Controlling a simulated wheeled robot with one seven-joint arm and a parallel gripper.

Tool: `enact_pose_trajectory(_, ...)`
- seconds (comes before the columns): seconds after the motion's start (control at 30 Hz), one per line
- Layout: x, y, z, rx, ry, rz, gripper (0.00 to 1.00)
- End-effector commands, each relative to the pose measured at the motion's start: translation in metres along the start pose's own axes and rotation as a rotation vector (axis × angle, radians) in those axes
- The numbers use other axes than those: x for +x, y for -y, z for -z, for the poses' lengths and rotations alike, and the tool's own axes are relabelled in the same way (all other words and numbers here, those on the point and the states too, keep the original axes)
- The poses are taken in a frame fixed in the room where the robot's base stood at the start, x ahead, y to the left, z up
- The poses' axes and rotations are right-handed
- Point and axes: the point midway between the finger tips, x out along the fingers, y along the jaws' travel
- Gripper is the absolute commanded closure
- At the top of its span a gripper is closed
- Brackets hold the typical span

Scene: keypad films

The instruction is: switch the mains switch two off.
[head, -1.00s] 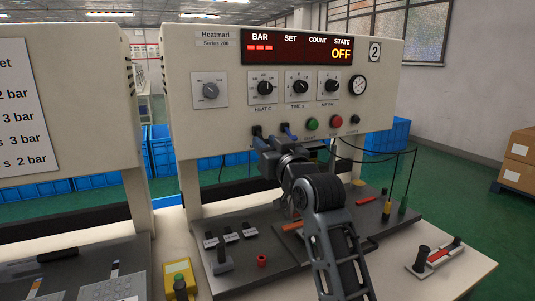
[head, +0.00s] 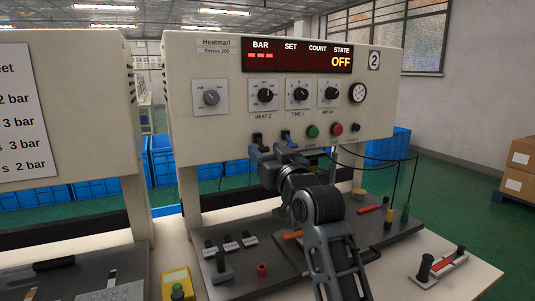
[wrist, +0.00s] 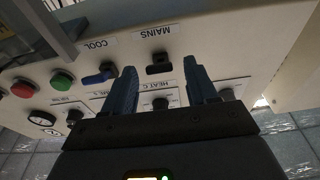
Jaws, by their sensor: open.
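The mains switch two (head: 257,138) is a small black rocker on the lower front face of the machine marked 2. It also shows in the wrist view (wrist: 158,69), under an upside-down MAINS label. My gripper (head: 270,153) is open just below and in front of it in the head view. In the wrist view the two blue-grey fingers of my gripper (wrist: 160,74) stand apart, one on each side of the switch in the picture. I cannot tell whether they touch it. The machine's display (head: 298,56) reads OFF under STATE, with red dashes under BAR.
A blue COOL switch (wrist: 98,77) sits close beside the mains switch. Green (head: 313,131) and red (head: 336,129) buttons are farther right. The machine's grey bed (head: 240,266) with levers lies below my arm. A second machine stands at left.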

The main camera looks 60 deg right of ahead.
Motion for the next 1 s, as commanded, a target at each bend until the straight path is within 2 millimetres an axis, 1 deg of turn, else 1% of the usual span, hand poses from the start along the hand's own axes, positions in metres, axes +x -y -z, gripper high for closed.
enact_pose_trajectory(0.07, -0.002, 0.000, -0.001, 0.000, 0.001, 0.000, 0.43)
enact_pose_trajectory(0.17, -0.011, 0.000, -0.001, -0.001, 0.000, 0.000, 0.43)
enact_pose_trajectory(0.4, -0.050, 0.000, -0.002, -0.002, 0.001, 0.001, 0.43)
enact_pose_trajectory(0.5, -0.063, 0.000, -0.002, -0.003, 0.000, 0.000, 0.43)
enact_pose_trajectory(0.6, -0.072, 0.000, -0.002, -0.001, 0.000, 0.000, 0.43)
enact_pose_trajectory(0.77, -0.078, 0.000, -0.001, 0.000, 0.000, 0.000, 0.43)
enact_pose_trajectory(1.0, -0.078, 0.000, 0.000, 0.000, 0.000, 0.000, 0.43)
